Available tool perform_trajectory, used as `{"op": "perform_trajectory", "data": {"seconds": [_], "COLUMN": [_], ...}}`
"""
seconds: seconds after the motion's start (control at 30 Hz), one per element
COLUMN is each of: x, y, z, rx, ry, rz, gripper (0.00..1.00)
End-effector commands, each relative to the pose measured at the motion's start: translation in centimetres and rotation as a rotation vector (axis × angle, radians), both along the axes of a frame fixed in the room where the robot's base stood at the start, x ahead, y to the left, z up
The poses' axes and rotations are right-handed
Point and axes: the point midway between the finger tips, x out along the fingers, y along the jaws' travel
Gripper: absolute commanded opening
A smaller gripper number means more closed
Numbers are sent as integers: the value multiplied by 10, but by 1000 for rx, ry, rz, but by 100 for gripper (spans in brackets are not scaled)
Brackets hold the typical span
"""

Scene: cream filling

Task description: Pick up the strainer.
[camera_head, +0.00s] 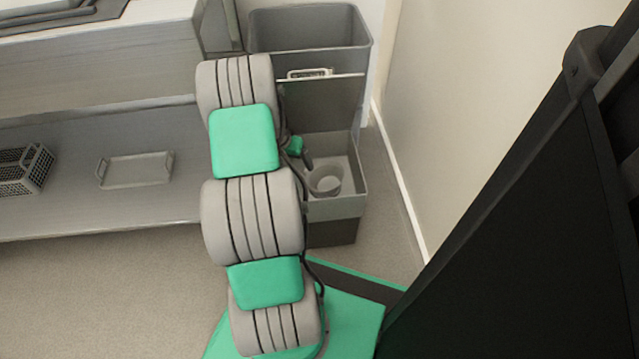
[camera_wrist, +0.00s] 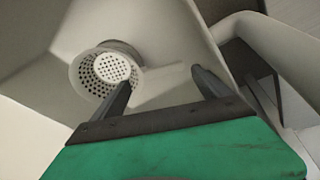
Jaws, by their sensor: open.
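The strainer (camera_wrist: 110,68) is a pale round cup with a perforated bottom, at the upper left of the wrist view. In the head view the strainer (camera_head: 325,180) appears as a round grey cup inside the lower open bin. My gripper (camera_wrist: 160,80) is open, with nothing between its two dark fingers. The left finger overlaps the strainer's right edge in the wrist view; I cannot tell whether they touch. In the head view my gripper (camera_head: 308,160) is just left of the strainer, partly hidden by my arm.
The lower bin (camera_head: 350,205) has walls close around the strainer. A taller grey bin (camera_head: 345,40) stands behind it. A wall is to the right. On the left, a low metal shelf (camera_head: 90,205) holds a tray (camera_head: 136,170) and a dark basket (camera_head: 25,170).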

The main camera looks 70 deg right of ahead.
Motion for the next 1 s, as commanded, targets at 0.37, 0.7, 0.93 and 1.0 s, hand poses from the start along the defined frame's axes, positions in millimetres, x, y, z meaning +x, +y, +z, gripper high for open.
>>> {"op": "perform_trajectory", "data": {"seconds": [0.37,0.7,0.93,1.0], "x": [-4,-4,-4,-4], "y": [-8,-7,-7,-7], "z": [-34,-34,-35,-35], "rx": [2,2,3,3], "ry": [0,0,1,1], "rz": [1,1,1,1], "gripper": [87,61,42,37]}}
